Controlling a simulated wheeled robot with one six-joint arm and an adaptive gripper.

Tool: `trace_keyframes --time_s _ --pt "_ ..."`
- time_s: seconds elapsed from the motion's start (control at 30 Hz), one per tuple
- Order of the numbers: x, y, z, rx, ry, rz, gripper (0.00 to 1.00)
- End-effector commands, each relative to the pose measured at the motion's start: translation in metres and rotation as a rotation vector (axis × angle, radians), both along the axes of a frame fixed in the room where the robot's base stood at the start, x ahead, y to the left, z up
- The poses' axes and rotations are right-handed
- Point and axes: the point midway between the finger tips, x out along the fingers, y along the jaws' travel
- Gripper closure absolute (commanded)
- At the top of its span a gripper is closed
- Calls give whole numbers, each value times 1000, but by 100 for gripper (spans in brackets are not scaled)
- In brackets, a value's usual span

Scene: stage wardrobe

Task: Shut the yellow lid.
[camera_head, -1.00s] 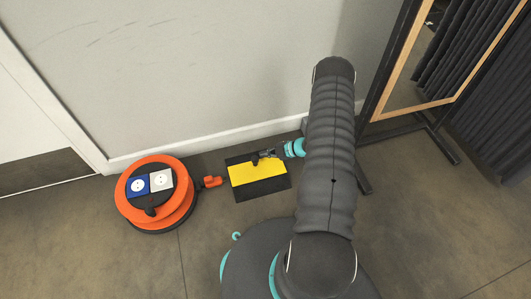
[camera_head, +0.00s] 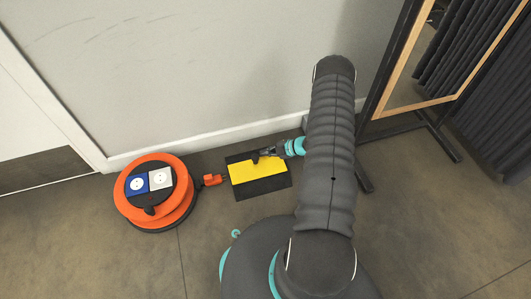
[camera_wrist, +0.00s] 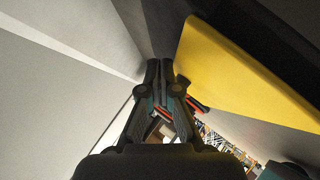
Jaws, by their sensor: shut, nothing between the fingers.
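The yellow lid (camera_head: 258,177) is part of a low black cable ramp (camera_head: 265,190) on the floor near the wall. In the wrist view the lid (camera_wrist: 235,75) is a large yellow panel at the right, slanting across the picture. How far it stands open is hard to tell. My gripper (camera_head: 257,156) is at the lid's far edge, on the wall side. In the wrist view the fingers (camera_wrist: 160,68) are together with nothing between them, just left of the yellow panel. I cannot tell whether they touch it.
An orange cable reel (camera_head: 155,212) with blue and white sockets stands left of the ramp. An orange plug (camera_head: 213,180) lies between them. The wall (camera_head: 210,70) is close behind. A wood-framed mirror (camera_head: 433,104) stands at the right. The floor in front is clear.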

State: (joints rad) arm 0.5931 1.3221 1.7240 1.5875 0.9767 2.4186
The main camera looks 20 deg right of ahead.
Motion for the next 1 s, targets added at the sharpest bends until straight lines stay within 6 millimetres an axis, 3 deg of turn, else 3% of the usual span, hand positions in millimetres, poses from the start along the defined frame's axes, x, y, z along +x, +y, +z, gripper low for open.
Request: trace_keyframes --time_s 0.27,0.6,1.0 --pt "1 3 49 0 -1 5 100" --pt "-4 -48 90 -2 -3 4 100" --pt "-7 -68 109 0 0 5 100"
